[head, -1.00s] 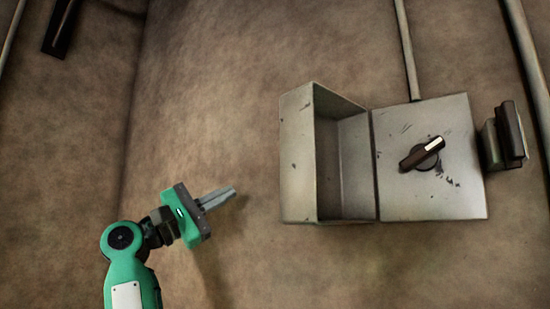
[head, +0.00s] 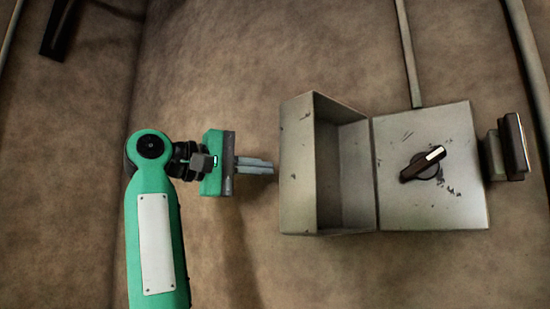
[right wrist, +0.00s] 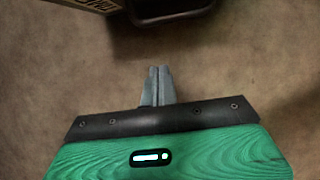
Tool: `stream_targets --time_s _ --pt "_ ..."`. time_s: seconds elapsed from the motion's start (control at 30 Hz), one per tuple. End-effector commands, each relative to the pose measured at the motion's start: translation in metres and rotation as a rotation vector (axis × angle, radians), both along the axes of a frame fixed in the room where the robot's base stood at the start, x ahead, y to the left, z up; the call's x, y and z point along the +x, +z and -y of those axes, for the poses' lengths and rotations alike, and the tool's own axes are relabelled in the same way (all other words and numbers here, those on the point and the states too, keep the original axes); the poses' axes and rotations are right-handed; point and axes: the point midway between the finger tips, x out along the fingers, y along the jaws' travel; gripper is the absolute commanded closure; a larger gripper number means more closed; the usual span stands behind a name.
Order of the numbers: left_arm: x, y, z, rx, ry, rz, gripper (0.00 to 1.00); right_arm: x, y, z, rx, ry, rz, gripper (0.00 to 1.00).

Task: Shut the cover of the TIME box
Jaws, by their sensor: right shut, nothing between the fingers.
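A grey metal box (head: 358,165) with an open, shadowed front is on the wall. A pale scuffed plate (head: 297,165) stands at its left; I cannot tell whether this is the cover or a side wall. No lettering is readable in the head view. My right gripper (head: 273,166) is shut and empty, pointing right, its tips just left of the plate in the picture; contact is not clear. In the right wrist view its closed fingers (right wrist: 158,70) point toward a dark rim (right wrist: 170,18) and a panel with cut-off lettering (right wrist: 95,4). My left gripper is not seen.
A grey panel (head: 400,205) with a dark rotary knob (head: 423,163) adjoins the box on the right. A dark handle-like part (head: 514,147) projects beyond it. A conduit (head: 408,50) runs above.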

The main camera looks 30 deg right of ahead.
Motion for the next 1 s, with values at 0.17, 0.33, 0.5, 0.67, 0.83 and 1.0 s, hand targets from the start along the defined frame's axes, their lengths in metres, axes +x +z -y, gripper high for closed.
stream_targets --time_s 0.17,0.33,0.5,0.67,0.83,1.0 --pt "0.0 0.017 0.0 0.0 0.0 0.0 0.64 -0.009 0.003 0.026 -0.002 0.001 0.003 1.0" --pt "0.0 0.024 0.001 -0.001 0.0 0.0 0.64 -0.027 0.002 0.017 -0.001 0.001 0.001 1.0" --pt "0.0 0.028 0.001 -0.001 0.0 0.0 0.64 -0.037 0.001 0.012 -0.001 0.001 0.0 1.0" --pt "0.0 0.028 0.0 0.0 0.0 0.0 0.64 -0.039 -0.001 0.011 -0.001 0.001 -0.001 1.0" --pt "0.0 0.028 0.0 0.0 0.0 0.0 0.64 -0.039 -0.001 0.011 -0.001 0.001 -0.001 1.0" --pt "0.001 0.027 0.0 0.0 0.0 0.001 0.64 -0.04 -0.001 0.013 -0.001 0.001 0.0 1.0"
